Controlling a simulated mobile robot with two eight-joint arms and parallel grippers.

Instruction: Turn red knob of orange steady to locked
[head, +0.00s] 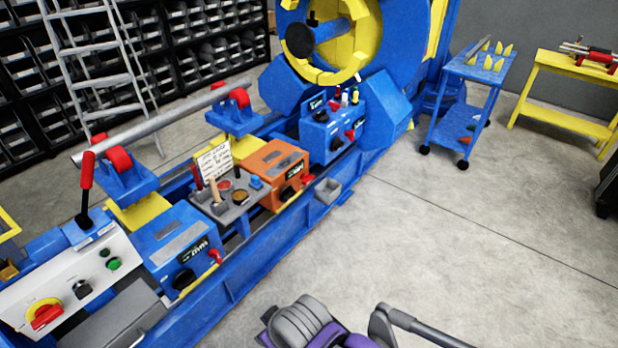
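The orange steady (268,160) is a box on the blue bed in the middle of the head view. Its front face carries a dark label, a black round knob (287,193) and a small red knob (307,180) at the lower right. The red knob is too small to read its setting, and no lock marking on it is legible. Grey and purple parts of my own arm show at the bottom edge, well apart from the steady.
A blue box (170,235) on the left and another blue box (332,125) behind carry similar red knobs. A grey tool tray (235,212) and small bin (328,190) adjoin the orange steady. A blue cart (465,75) stands right. The floor in front is clear.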

